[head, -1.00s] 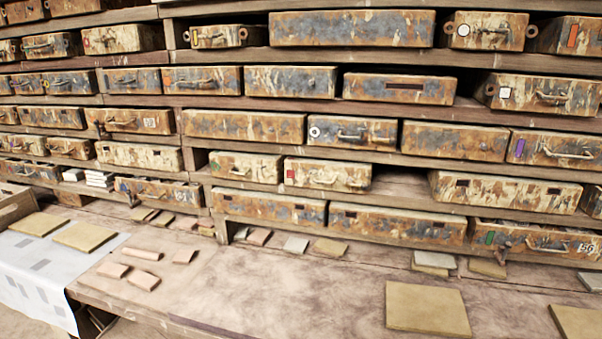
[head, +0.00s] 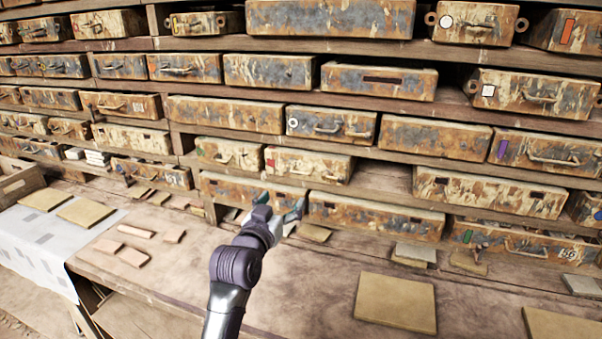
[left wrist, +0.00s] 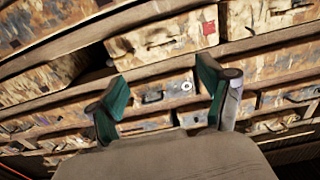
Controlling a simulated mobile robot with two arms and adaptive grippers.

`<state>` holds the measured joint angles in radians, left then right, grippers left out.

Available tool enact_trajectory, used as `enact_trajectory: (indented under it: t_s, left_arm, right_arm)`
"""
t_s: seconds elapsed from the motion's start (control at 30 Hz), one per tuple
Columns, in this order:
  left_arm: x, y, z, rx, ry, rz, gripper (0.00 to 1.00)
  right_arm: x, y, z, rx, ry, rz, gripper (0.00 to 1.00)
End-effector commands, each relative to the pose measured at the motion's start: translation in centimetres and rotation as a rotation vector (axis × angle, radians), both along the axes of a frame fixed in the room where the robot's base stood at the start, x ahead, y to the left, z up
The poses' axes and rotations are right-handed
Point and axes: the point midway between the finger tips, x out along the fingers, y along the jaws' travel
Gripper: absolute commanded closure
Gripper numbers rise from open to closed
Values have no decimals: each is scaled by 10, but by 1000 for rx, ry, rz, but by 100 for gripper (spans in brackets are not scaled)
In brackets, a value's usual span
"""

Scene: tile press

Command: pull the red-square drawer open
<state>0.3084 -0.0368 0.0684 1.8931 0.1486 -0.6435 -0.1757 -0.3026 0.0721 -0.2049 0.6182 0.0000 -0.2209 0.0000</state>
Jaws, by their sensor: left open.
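The red-square drawer (head: 305,165) is a rusty, cream-patched drawer with a red square at its left end and a bar handle (head: 322,174). It sits in its shelf slot and looks shut. In the left wrist view the drawer (left wrist: 160,42) appears upside down, beyond the fingers, its red square at the right end. My left gripper (head: 280,204) is open and empty. It is in front of the shelves, just below this drawer in the head view and apart from the handle. Its two green-padded fingers also show in the left wrist view (left wrist: 157,82). My right gripper is not in view.
A green-marked drawer (head: 228,153) is left of it, and a white-ring drawer (head: 331,125) is above. A wide drawer (head: 375,216) is below right. Tiles, including a large tan one (head: 396,303), lie on the bench (head: 300,280). An empty gap is right of the red-square drawer.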

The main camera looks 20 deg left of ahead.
Motion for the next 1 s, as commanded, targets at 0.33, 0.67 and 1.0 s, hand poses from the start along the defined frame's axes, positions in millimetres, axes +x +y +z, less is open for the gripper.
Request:
enact_trajectory:
  t_s: [0.33,0.67,1.0]
  left_arm:
    - [50,-1,6,-2,-6,1,21]
    - [106,-3,4,0,-4,1,21]
    - [135,-4,2,0,-6,2,21]
  right_arm:
    - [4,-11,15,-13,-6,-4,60]
    - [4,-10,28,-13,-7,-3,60]
    - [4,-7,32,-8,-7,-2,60]
